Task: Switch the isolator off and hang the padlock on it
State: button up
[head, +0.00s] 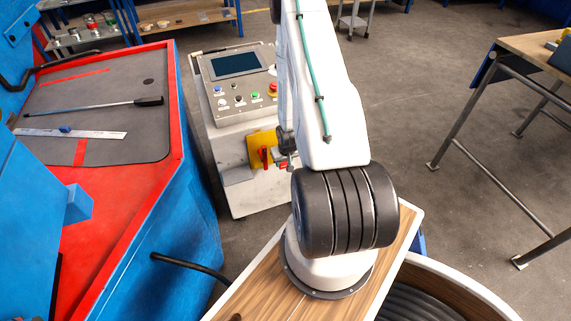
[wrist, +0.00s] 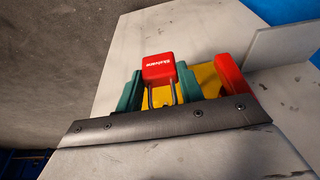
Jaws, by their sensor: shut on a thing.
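The isolator is a yellow plate (head: 256,139) with a red handle (head: 264,157) on the front of the pale control cabinet. In the head view the handle looks roughly upright; I cannot read its on or off marks. In the wrist view the yellow plate (wrist: 207,80) lies behind my gripper, with the red handle (wrist: 234,77) just right of the fingers. My gripper (wrist: 160,90) has green fingers shut on the red padlock (wrist: 159,69), whose metal shackle shows between them. The padlock is close to the plate; whether it touches is unclear. In the head view my gripper (head: 285,161) is partly hidden by my arm.
The cabinet's sloped top carries a screen (head: 237,64) and several buttons. A blue and red machine (head: 150,190) stands left. Open floor (head: 420,110) lies right.

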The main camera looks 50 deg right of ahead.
jog(key=shift+w+d, duration=0.3)
jog(key=shift+w, duration=0.2)
jog(key=shift+w+d+f, duration=0.45)
jog(key=shift+w+f, duration=0.05)
jog(key=shift+w, duration=0.15)
jog(key=o, duration=1.2)
jog(key=shift+c, duration=0.2)
jog(key=shift+r, duration=0.1)
jog(key=v, duration=0.7)
jog(key=shift+s+r, duration=0.1)
jog(key=shift+r, duration=0.2)
